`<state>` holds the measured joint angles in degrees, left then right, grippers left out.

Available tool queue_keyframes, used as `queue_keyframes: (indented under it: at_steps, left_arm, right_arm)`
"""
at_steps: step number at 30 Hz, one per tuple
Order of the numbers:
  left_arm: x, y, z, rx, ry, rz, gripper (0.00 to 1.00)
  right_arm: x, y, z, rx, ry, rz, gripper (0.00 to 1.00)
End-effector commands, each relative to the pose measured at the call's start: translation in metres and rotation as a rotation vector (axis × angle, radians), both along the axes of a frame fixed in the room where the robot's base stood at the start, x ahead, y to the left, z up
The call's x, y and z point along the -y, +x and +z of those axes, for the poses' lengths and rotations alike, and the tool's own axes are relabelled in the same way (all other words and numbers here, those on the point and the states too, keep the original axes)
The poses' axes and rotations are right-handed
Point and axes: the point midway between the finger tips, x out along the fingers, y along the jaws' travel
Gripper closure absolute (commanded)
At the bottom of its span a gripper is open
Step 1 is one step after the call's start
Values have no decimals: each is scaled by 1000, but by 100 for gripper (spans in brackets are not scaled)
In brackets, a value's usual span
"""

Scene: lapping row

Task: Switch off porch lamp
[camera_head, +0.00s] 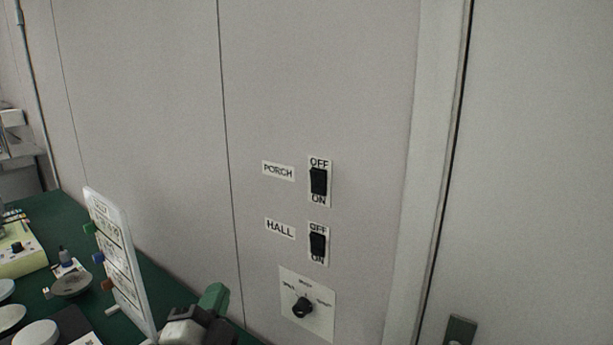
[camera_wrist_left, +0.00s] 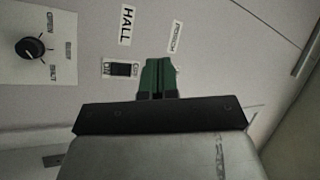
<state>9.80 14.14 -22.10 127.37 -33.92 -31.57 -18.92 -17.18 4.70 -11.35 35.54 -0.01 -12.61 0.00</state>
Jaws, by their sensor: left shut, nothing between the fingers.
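The porch switch (camera_head: 318,181) is a black rocker on a white plate on the grey wall, with OFF above and ON below. Its PORCH label (camera_head: 278,171) is to its left. I cannot tell which way the rocker is tilted. My left gripper (camera_head: 215,299) has green fingertips and is at the bottom of the head view, below and left of the switches. In the left wrist view its fingers (camera_wrist_left: 157,77) are shut and empty, in front of the wall. They hide most of the porch switch there; the PORCH label (camera_wrist_left: 175,37) shows beyond them. My right gripper is not in view.
The similar HALL switch (camera_head: 318,243) is just below the porch switch, with a black rotary knob (camera_head: 301,307) under it. A white board (camera_head: 120,262) with coloured pegs stands on the green table (camera_head: 38,208) at left. A door frame (camera_head: 428,170) is at right.

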Motion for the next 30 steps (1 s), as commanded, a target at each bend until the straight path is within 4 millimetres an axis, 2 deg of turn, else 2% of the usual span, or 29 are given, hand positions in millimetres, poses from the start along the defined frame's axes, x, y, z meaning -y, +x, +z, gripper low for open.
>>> queue_keyframes:
  at_steps: [1,3,6,9,12,16,21,26,30]
  left_arm:
    - [12,2,31,130,84,-24,100]
    - [30,-1,66,300,205,-53,100]
    - [57,-10,109,537,385,-90,100]
    - [85,-24,141,768,576,-117,100]
    - [112,-38,163,991,780,-140,100]
    - [143,-54,177,1264,1060,-161,100]
    - [170,-61,178,1579,1460,-185,100]
    - [175,-50,173,1806,1874,-215,100]
    - [160,-28,176,1922,2271,-261,100]
  right_arm:
    - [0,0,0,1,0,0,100]
    - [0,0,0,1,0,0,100]
    - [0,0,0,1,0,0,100]
    - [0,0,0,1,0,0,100]
    - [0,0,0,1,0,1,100]
    - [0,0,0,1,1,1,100]
    - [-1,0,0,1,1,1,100]
    - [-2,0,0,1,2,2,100]
    - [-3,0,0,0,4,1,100]
